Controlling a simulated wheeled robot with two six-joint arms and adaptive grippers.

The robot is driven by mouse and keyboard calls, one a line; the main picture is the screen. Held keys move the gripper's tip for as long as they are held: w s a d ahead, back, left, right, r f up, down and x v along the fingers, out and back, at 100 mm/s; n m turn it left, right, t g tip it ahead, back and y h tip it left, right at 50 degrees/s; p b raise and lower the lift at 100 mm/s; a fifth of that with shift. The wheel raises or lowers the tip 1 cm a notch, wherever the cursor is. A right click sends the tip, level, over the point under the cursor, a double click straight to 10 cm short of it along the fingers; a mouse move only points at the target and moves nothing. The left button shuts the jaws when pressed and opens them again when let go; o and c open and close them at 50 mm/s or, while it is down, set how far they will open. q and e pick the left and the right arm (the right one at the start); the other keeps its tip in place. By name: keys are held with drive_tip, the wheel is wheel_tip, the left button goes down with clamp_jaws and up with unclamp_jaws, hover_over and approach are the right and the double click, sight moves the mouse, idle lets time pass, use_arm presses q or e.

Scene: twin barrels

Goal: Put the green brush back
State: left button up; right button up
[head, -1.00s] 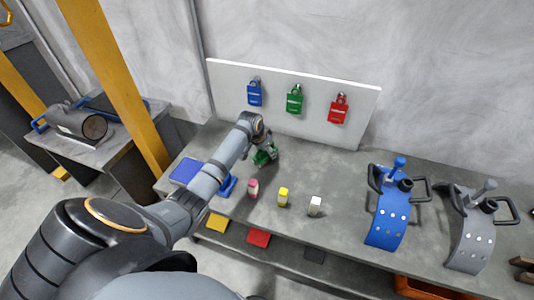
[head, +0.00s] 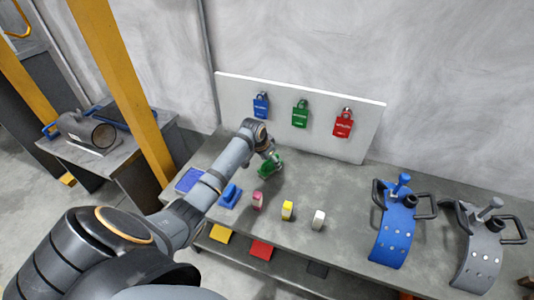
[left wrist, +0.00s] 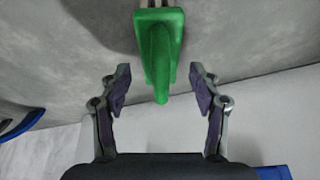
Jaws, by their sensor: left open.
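The green brush (head: 266,172) is on the grey bench below the white board, at the end of my left arm. In the left wrist view the green brush (left wrist: 160,45) shows its handle pointing toward the gripper, with its tip near the gap between the fingertips. My left gripper (left wrist: 160,80) is open, with a finger on either side of the handle's end and clear gaps to both. In the head view my left gripper (head: 275,160) is small and partly hidden by its wrist. My right gripper is not in view.
A blue brush (head: 230,195) and a blue square (head: 188,180) are left of the green brush. The white board (head: 230,90) with padlocks rises behind. Blue (head: 393,225) and grey (head: 480,250) curved fixtures stand right.

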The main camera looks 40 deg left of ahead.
use_arm(q)
drive_tip(key=p+v, duration=0.1)
drive_tip(key=v, duration=0.8)
drive_tip(key=shift+p, duration=0.3)
drive_tip(key=shift+f, duration=0.1)
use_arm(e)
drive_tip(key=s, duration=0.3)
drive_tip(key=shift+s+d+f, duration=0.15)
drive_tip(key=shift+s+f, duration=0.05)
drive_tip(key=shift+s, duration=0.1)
use_arm(q)
drive_tip(key=shift+w, duration=0.1)
